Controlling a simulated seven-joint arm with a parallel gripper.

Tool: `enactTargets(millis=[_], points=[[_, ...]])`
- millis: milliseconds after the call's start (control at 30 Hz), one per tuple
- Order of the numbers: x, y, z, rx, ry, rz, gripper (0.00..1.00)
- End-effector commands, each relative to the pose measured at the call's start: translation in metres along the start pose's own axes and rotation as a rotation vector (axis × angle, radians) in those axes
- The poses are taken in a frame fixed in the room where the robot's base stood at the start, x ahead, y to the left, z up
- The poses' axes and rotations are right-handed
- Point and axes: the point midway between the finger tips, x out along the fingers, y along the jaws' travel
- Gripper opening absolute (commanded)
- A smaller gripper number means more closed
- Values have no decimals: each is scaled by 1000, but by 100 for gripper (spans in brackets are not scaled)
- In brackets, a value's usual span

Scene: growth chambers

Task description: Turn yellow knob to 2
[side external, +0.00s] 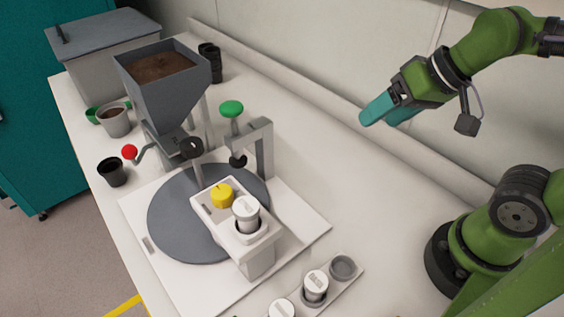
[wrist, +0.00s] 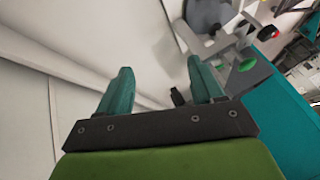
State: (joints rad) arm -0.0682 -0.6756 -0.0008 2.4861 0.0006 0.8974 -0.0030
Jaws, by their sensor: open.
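The yellow knob (side external: 222,195) sits on top of a white box (side external: 262,255) at the edge of the grey round plate. A white-capped container (side external: 246,212) stands beside the knob on the same box. The knob's number marks are too small to read. My gripper (side external: 372,118) is raised at the right, well away from the knob and above the bench. In the wrist view my gripper's two teal fingers (wrist: 165,85) are apart with nothing between them. The knob cannot be made out in the wrist view.
A grey hopper of soil (side external: 165,95) with a red-knobbed crank (side external: 129,152) stands behind the round plate (side external: 175,220). A press with a green top (side external: 231,108) rises near the box. A rack (side external: 343,268) with containers lies in front. The bench right of centre is clear.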

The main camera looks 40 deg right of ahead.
Motion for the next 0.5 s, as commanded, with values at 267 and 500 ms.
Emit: enactTargets(millis=[267,500], points=[[31,-96,-44,-277,-236,-3,67],[65,-193,-58,-572,-432,42,67]])
